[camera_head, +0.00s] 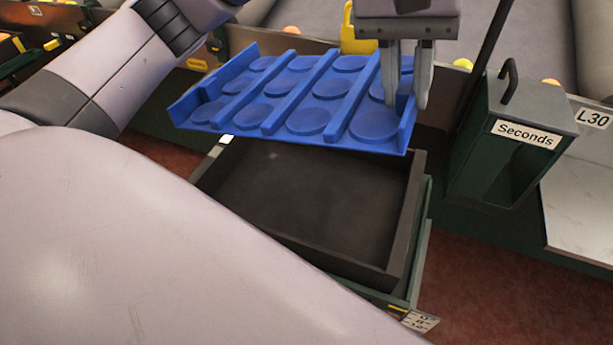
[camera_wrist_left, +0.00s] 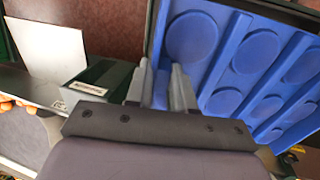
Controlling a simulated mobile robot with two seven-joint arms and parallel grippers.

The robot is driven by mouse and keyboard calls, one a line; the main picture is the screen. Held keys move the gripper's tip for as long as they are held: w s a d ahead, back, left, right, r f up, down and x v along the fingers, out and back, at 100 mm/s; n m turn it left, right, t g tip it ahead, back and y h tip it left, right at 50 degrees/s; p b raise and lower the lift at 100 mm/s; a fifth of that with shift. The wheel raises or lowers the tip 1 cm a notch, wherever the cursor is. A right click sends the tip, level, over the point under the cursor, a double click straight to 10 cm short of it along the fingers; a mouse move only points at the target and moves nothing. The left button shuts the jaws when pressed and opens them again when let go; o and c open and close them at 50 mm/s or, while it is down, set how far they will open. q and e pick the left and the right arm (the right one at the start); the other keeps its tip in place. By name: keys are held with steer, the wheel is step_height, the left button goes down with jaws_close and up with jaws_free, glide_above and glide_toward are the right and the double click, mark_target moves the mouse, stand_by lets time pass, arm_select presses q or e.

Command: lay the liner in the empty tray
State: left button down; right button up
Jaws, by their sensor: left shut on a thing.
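The blue liner (camera_head: 333,93), with rows of round pockets and raised ribs, is held above the far part of the tray. It is tilted, with its near edge lower. The dark empty tray (camera_head: 310,205) sits below and nearer, with its bare floor showing. My left gripper (camera_head: 405,101) is shut on the liner's right edge wall, fingers pointing down. In the left wrist view, the fingers (camera_wrist_left: 163,78) grip the edge of the liner (camera_wrist_left: 240,55). My right gripper is not in view.
A dark green bin (camera_head: 508,140) labelled "Seconds" stands right of the tray. A pale slab (camera_head: 583,205) lies beyond it at right. A yellow object (camera_head: 358,35) and some oranges (camera_head: 463,63) are behind the liner. My own arm covers the lower left.

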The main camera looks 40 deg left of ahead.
arm_select(q)
steer(key=shift+s+d+r, duration=0.1)
steer(key=shift+d+r, duration=0.1)
steer(key=shift+r, duration=0.25)
steer(key=shift+s+d+r, duration=0.1)
steer(key=shift+d+r, duration=0.1)
steer(key=shift+r, duration=0.25)
steer(key=shift+d+r, duration=0.15)
steer(key=shift+r, duration=0.05)
steer(key=shift+f, duration=0.35)
steer(key=a+b+x, duration=0.2)
steer(key=a+x, duration=0.2)
steer(key=x, duration=1.5)
steer(key=shift+s+f, duration=0.2)
steer(key=shift+f, duration=0.2)
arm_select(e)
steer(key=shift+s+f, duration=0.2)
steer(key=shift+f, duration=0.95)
arm_select(q)
steer(key=shift+f+b, duration=0.1)
steer(key=shift+b, duration=0.3)
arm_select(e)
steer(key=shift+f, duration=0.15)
